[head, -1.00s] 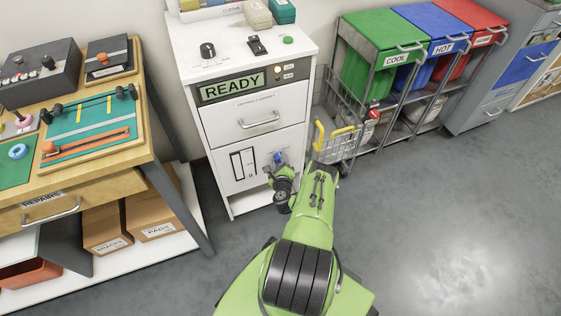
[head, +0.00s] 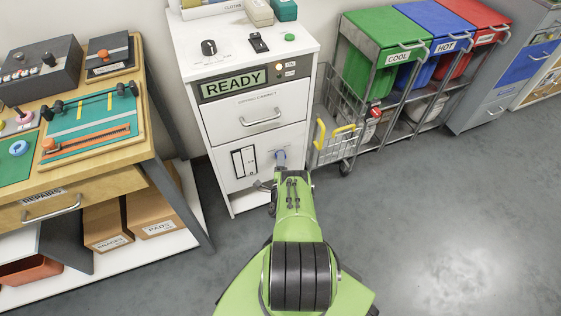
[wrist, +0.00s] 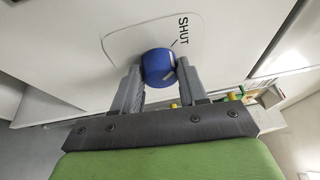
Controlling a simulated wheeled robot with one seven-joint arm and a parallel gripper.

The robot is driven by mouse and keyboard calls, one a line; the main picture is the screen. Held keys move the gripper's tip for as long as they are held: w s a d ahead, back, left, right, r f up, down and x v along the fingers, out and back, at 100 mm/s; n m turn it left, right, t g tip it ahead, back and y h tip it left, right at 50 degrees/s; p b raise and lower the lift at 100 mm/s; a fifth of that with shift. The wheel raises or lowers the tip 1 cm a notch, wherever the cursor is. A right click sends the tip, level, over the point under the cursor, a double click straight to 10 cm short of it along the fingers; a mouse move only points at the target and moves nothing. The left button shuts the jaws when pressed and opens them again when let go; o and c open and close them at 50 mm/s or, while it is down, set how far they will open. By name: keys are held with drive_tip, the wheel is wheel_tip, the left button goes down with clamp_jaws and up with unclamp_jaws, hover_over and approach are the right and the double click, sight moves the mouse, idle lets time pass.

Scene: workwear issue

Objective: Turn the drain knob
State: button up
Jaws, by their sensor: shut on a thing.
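The drain knob (wrist: 158,66) is a blue round knob with a pale pointer mark on the white front of the cabinet (head: 225,160). It stands on an outlined plate beside the word SHUT. My gripper (wrist: 160,82) is shut on the knob, one grey finger on each side of it.
A wire cart (head: 338,140) with yellow handles stands close to the right of the cabinet. A repair bench (head: 165,185) is at the left. Green, blue and red bins (head: 385,40) are at the back right. The floor (head: 430,220) at the right is clear.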

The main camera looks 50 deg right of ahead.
drive_tip(key=shift+s, duration=0.1)
idle(0.5)
drive_tip(key=o, duration=1)
drive_tip(key=shift+o, duration=0.2)
